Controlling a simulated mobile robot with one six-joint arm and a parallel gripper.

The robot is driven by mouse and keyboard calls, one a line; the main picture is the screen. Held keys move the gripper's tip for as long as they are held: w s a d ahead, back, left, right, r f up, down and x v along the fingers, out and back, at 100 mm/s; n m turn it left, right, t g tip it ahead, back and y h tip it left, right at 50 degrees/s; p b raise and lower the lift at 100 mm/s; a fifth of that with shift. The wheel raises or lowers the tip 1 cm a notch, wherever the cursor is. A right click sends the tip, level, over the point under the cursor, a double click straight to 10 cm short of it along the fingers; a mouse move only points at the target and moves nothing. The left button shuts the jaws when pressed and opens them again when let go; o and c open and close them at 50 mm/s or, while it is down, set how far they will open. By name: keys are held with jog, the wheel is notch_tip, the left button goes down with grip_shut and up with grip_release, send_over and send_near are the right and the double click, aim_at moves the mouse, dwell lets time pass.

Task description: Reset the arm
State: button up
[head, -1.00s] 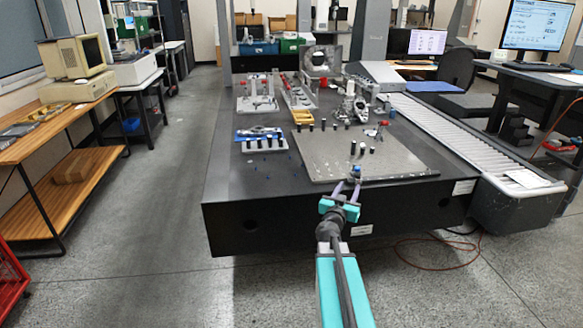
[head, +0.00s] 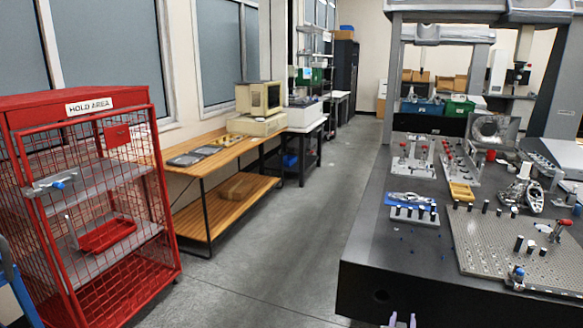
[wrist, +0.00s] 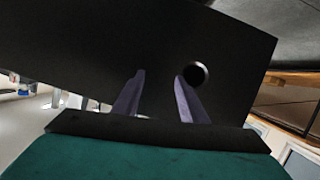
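My gripper (head: 403,320) shows only by its two purple fingertips at the bottom edge of the head view, by the front of the black table (head: 385,255). In the wrist view my gripper (wrist: 158,95) has its fingers apart with nothing between them. Behind them is the table's dark side face (wrist: 80,50) with a round hole (wrist: 195,74). The rest of my arm is out of the head view.
On the table are a grey perforated plate (head: 480,245) with several black pegs, a blue fixture (head: 412,198) and a yellow tray (head: 461,192). A red mesh hold cage (head: 90,200) stands at the left. A wooden bench (head: 215,150) lines the wall. The aisle floor (head: 290,210) is clear.

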jog(key=s+a+f+n+g+y+p, duration=0.2)
jog(key=s+a+f+n+g+y, duration=0.15)
jog(key=s+a+f, duration=0.65)
jog(key=s+a+f+n+g+y+p, duration=0.1)
jog(key=s+a+f+n+g+y, duration=0.25)
jog(key=a+f, duration=0.75)
jog(key=s+a+f+m+g+y, duration=0.1)
jog(key=s+a+f+g, duration=0.15)
jog(key=s, duration=0.45)
jog(key=s+a+f+g, duration=0.1)
jog(key=s+a+g, duration=0.15)
jog(key=s, duration=0.55)
jog(key=s+d+r+m+g, duration=0.1)
jog(key=s+d+g, duration=0.1)
jog(key=s, duration=0.5)
jog(key=s+d+r+m+g+h, duration=0.1)
jog(key=s+m+g, duration=0.1)
jog(key=s+g, duration=0.2)
jog(key=s, duration=0.3)
jog(key=shift+s+d+h+p, duration=0.3)
jog(key=shift+s+d+p, duration=0.05)
jog(key=shift+s, duration=0.05)
